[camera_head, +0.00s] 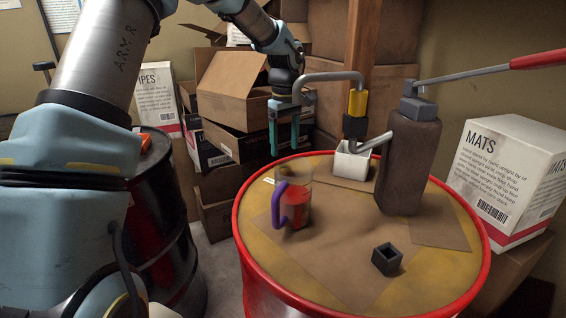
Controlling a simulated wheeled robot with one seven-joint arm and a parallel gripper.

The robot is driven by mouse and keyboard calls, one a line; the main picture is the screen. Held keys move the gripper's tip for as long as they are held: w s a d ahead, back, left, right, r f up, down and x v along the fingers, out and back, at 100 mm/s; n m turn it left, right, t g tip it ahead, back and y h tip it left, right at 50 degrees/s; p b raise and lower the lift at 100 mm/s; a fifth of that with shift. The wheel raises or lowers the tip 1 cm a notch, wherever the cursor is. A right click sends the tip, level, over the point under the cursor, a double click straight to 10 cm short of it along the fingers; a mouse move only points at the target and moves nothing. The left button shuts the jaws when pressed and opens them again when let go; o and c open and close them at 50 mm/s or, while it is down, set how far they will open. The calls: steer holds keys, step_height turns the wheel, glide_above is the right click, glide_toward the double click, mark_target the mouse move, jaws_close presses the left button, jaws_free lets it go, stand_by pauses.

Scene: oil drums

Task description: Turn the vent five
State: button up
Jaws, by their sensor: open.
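A red-rimmed drum (240,232) with a yellow-brown top stands in front of me. No part on it is labelled as the vent, so I cannot tell which piece it is. A small dark square hollow piece (387,259) sits near the front right of the top. A brown hand pump (408,165) with a red-ended lever (540,60) stands at the right. A bent grey pipe (335,76) with a yellow and black fitting (356,104) rises above a white square cup (350,163). My gripper (284,146) is open and empty, above the drum's far left edge.
A clear jug (297,203) with a purple handle and red contents stands on the drum's left side. A dark drum (165,225) is at the left. Cardboard boxes (232,90) are stacked behind, and a white MATS box (508,170) stands at the right.

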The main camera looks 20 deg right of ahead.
step_height(320, 180, down, 7)
steer(key=shift+r+p, duration=0.2)
steer(key=shift+p, duration=0.35)
jaws_close()
stand_by(0.3)
